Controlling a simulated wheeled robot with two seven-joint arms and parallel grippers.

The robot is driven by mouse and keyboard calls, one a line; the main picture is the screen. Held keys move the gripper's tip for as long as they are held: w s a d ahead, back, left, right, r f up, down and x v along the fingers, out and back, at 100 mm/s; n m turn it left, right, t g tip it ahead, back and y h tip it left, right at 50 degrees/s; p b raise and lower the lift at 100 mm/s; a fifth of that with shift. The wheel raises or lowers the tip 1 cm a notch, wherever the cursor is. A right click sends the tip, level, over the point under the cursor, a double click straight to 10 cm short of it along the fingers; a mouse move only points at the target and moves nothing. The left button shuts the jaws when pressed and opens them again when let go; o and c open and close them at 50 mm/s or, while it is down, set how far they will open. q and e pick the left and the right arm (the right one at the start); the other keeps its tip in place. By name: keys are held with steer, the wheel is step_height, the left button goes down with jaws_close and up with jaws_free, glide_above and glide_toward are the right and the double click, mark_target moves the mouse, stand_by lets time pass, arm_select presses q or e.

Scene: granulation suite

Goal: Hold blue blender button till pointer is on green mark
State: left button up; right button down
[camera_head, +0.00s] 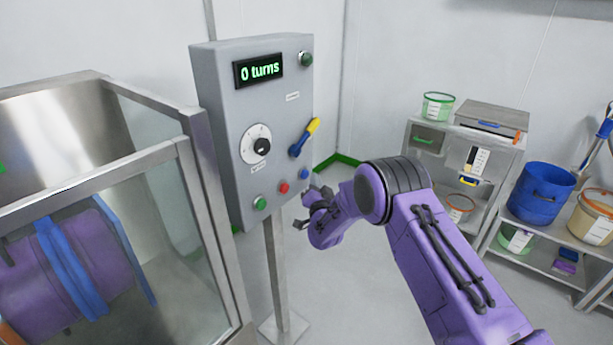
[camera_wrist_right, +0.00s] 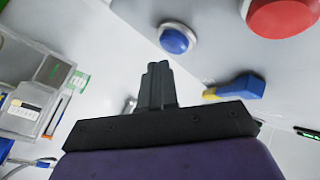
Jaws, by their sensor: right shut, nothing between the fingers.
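The grey control panel (camera_head: 232,110) shows a lit display (camera_head: 258,70) reading "0 turns". Its white dial (camera_head: 250,133) has a black knob; the pointer and any green mark are too small to make out. The blue button (camera_head: 304,174) is at the lower right of the panel, beside a red button (camera_head: 284,187) and a green button (camera_head: 260,203). My right gripper (camera_head: 304,210) is shut and empty, just below and in front of the blue button. In the right wrist view its fingertips (camera_wrist_right: 157,70) are apart from the blue button (camera_wrist_right: 175,39). My left gripper is out of view.
A lever (camera_head: 304,138) with a yellow end sits above the blue button. A glass-sided enclosure (camera_head: 158,165) with a purple drum (camera_head: 75,265) stands at the left. Shelves (camera_head: 500,140) with tubs stand at the right, including a blue bucket (camera_head: 541,194). Floor between is clear.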

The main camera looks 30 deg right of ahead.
stand_by(0.5)
steer(key=shift+w+a+b, duration=0.2)
steer(key=shift+w+b, duration=0.15)
steer(key=shift+w, duration=0.05)
steer(key=shift+w+a+b, duration=0.2)
steer(key=shift+w+b, duration=0.25)
stand_by(0.6)
stand_by(3.0)
steer(key=shift+s+d+p, duration=0.2)
steer(key=shift+s+p, duration=0.05)
steer(key=shift+s, duration=0.2)
steer(key=shift+s+d+p, duration=0.2)
steer(key=shift+s, duration=0.25)
